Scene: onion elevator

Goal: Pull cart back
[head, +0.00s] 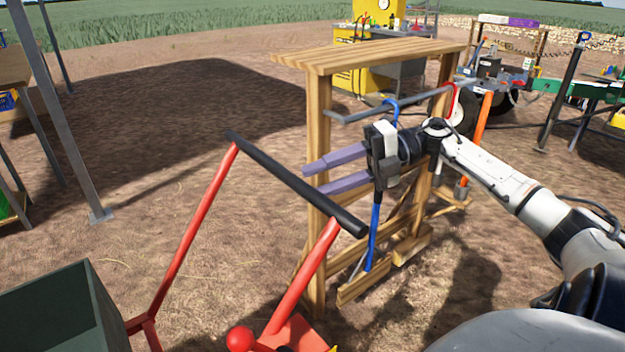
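The cart shows at the lower left and bottom of the head view. It has a red frame (196,228) and a black handle bar (290,180) raised at an angle. My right gripper (308,180) comes in from the right with two purple fingers spread apart. The fingers point left, near the right part of the handle bar. The gap between them looks empty. I cannot tell how far the fingertips are from the bar in depth. My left gripper does not show.
A wooden rack (316,150) with hanging tools stands behind the handle. A dark green bin (62,310) is at the lower left. A grey metal post (65,120) stands at the left. A yellow cabinet (350,80) is at the back. Bare soil left of the handle is open.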

